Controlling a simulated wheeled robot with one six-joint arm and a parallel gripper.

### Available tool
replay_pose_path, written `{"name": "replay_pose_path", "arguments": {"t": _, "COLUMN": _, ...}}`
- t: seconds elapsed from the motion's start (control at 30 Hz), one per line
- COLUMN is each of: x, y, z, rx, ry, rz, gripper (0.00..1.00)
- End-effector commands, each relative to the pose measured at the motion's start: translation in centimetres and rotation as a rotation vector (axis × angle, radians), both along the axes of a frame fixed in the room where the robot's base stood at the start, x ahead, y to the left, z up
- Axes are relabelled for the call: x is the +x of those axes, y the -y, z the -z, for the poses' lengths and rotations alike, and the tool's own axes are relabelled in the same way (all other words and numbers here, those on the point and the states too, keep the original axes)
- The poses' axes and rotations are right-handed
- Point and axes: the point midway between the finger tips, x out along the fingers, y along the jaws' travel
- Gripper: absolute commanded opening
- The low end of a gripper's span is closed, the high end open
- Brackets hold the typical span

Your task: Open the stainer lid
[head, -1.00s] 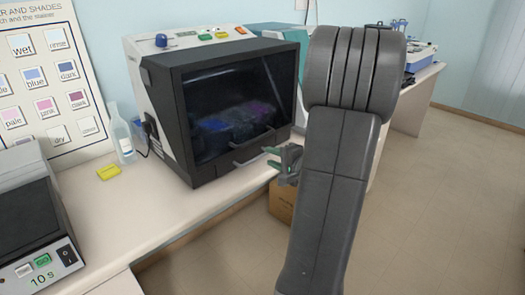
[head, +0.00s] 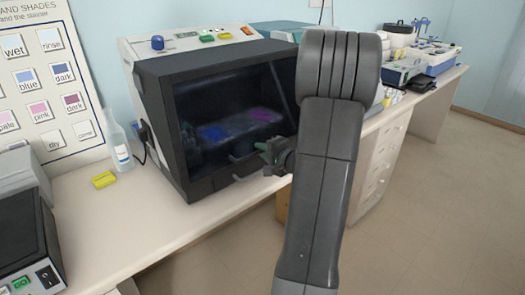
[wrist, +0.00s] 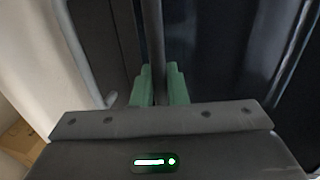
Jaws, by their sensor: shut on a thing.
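The stainer (head: 150,95) is a white and black machine on the bench in the head view. Its dark see-through lid (head: 215,100) is down over the front, with blue and purple patches visible behind it. A grey bar handle (head: 240,156) runs along the lid's lower front. My gripper (head: 268,152) is at the right part of this handle, partly hidden by my arm. In the wrist view, the green fingers of my gripper (wrist: 161,85) are shut on the handle bar (wrist: 155,40), which passes between them.
A clear bottle (head: 118,145) and a yellow block (head: 103,180) stand left of the stainer. A grey device (head: 30,235) with a switch is at the near left. A sign with colour cards (head: 50,85) leans behind. A cardboard box (head: 282,205) is below the bench edge.

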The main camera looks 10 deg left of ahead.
Motion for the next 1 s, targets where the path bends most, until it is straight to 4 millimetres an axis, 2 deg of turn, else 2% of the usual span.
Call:
{"name": "replay_pose_path", "arguments": {"t": 0.27, "x": -0.4, "y": 0.5, "z": -0.7, "rx": -0.016, "ry": -0.011, "rz": 0.001, "gripper": 0.0}}
{"name": "replay_pose_path", "arguments": {"t": 0.57, "x": -2.6, "y": 3.4, "z": -4.6, "rx": -0.107, "ry": -0.08, "rz": 0.004, "gripper": 0.0}}
{"name": "replay_pose_path", "arguments": {"t": 0.77, "x": -4.8, "y": 6.3, "z": -9.5, "rx": -0.105, "ry": -0.075, "rz": 0.004, "gripper": 0.0}}
{"name": "replay_pose_path", "arguments": {"t": 1.0, "x": -7.1, "y": 9.1, "z": -17.1, "rx": -0.106, "ry": -0.073, "rz": 0.003, "gripper": 0.0}}
